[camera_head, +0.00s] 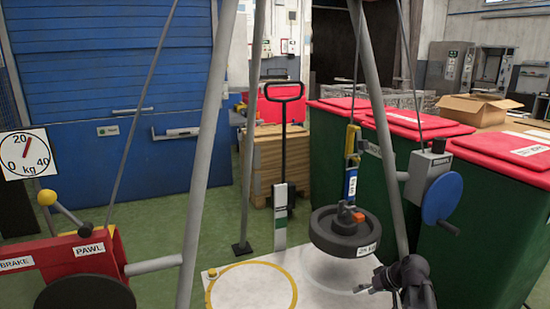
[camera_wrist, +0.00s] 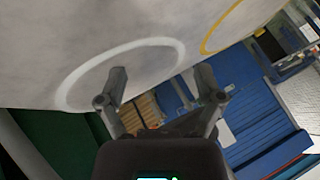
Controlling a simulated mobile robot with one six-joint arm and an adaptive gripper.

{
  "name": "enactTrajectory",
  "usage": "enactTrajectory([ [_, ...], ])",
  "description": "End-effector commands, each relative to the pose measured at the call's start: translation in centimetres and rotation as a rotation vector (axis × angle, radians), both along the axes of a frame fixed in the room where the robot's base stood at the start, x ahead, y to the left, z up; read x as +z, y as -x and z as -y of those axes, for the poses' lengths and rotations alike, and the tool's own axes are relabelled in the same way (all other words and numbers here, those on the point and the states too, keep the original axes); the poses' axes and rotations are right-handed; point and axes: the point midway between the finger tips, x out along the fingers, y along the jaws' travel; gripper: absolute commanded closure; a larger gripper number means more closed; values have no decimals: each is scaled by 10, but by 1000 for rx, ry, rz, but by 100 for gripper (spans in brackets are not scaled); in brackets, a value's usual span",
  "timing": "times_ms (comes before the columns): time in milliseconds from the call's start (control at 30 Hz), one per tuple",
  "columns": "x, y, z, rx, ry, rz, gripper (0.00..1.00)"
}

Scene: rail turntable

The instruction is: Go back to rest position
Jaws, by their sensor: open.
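My gripper (camera_head: 372,288) is at the lower right in the head view, beside the right tripod leg and low over the white board (camera_head: 320,295). Its fingers point left. In the wrist view the two fingers of my gripper (camera_wrist: 160,86) stand apart with nothing between them. A black disc weight (camera_head: 335,238) with an orange and black fitting on top hangs from a blue and yellow hook piece (camera_head: 351,170), above the board's white ring. My gripper is below and right of the weight, apart from it. The white ring (camera_wrist: 75,82) also shows in the wrist view.
Grey tripod legs (camera_head: 207,150) frame the weight. A crank box with a blue wheel (camera_head: 441,197) is on the right leg. A red winch (camera_head: 75,252) with brake and pawl labels is at left. Red-lidded green bins (camera_head: 480,225) stand at right. A yellow ring (camera_head: 250,264) marks the board.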

Motion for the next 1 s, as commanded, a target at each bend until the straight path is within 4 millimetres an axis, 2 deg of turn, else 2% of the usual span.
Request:
enactTrajectory([
  [33, -5, 9, -14, 4, 24, -40, 14],
  [100, -12, 19, -29, -3, 63, -100, 14],
  [400, -34, 66, -77, -64, 265, -310, 14],
  [600, -40, 90, -94, -124, 390, -389, 14],
  [900, -42, 115, -106, -201, 530, -440, 14],
  [1000, -27, 114, -104, -207, 532, -442, 14],
])
